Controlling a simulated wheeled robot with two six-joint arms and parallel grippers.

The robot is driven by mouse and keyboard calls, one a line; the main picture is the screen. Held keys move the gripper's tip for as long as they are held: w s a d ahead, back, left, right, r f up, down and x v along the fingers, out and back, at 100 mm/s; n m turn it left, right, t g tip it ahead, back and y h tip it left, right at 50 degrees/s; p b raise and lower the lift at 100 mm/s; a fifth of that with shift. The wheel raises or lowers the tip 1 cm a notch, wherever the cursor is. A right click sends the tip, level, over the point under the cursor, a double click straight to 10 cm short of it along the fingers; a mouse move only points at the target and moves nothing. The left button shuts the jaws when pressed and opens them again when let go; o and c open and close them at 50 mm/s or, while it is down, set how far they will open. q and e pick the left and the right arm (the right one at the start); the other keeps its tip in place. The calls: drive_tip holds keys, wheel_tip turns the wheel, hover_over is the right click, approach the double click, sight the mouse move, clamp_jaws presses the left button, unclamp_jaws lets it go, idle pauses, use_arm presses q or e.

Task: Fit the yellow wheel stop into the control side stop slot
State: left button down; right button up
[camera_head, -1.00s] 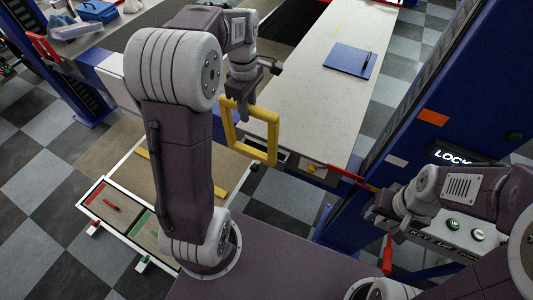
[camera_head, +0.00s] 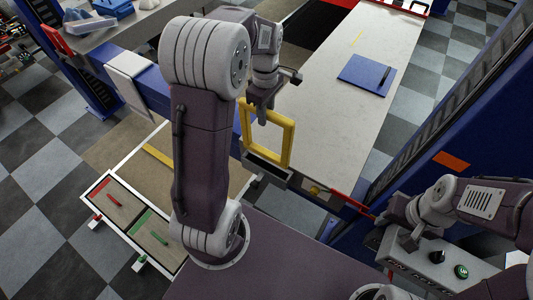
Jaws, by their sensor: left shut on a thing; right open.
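The yellow wheel stop (camera_head: 290,143) is a square open frame. It hangs from my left gripper (camera_head: 261,110), which is shut on its upper left part. The stop is tilted in the picture, and its lower bar appears at a grey bracket (camera_head: 268,170) on the near end of the pale runway (camera_head: 330,125). This bracket may be the control side stop slot; whether the stop touches it, I cannot tell. My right gripper (camera_head: 383,217) is open, at the right by a red bar (camera_head: 352,204); its fingertips are hard to make out.
A control box (camera_head: 440,262) with a green button stands at lower right, beside a blue post (camera_head: 440,125). A tray (camera_head: 128,200) with red and green sections lies at lower left. A blue beam (camera_head: 150,95) runs behind my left arm.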

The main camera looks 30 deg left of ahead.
use_arm(q)
drive_tip(key=f, duration=0.3)
drive_tip(key=f+p, duration=0.1)
drive_tip(key=f, duration=0.7)
drive_tip(key=shift+w, duration=0.25)
wheel_tip(320, 180, down, 3)
drive_tip(key=shift+r+p, duration=0.1)
drive_tip(key=shift+p, duration=0.3)
drive_tip(key=shift+w+f, duration=0.15)
drive_tip(key=shift+f, duration=0.35)
drive_tip(key=c, duration=1.2)
unclamp_jaws()
drive_tip(key=shift+f, duration=0.1)
